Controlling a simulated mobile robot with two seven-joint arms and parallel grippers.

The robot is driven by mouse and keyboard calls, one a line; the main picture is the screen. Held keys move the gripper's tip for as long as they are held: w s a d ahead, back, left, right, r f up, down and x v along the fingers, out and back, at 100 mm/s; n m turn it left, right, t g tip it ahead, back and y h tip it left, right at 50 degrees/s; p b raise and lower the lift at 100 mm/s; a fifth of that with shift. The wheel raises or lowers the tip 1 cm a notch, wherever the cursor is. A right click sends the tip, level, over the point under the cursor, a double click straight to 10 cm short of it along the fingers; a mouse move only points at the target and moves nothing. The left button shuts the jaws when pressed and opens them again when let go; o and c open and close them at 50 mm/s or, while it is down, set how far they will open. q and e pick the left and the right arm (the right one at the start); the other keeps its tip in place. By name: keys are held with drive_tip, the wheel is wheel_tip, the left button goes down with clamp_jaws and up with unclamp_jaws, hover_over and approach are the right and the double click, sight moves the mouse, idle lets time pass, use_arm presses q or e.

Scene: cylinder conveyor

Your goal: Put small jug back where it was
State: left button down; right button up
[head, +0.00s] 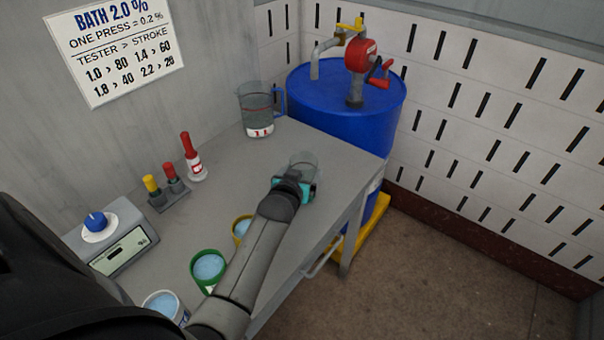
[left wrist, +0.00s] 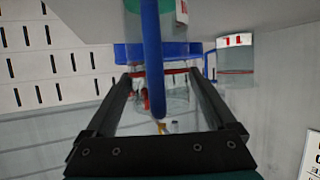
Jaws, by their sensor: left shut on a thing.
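The small jug (head: 304,161) is clear. It shows just beyond my left gripper (head: 296,180) at the right part of the table, partly hidden by the gripper. In the left wrist view, its blue handle (left wrist: 152,60) runs between the two fingers, and the gripper (left wrist: 158,95) is shut on the jug. I cannot tell if the jug touches the table. A larger clear jug (head: 257,105) marked 1 L, with a blue handle, stands at the back of the table. My right gripper is not in view.
On the grey table (head: 225,165) stand a green cup (head: 208,267), a yellow cup (head: 241,228), a white cup (head: 165,304), a red-topped bottle (head: 194,163) and a dial device (head: 117,245). A blue drum (head: 350,118) with a red-handled pump stands behind the table's right end.

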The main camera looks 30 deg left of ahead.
use_arm(q)
unclamp_jaws()
drive_tip(key=p+v, duration=0.2)
drive_tip(key=v, duration=1)
idle(0.5)
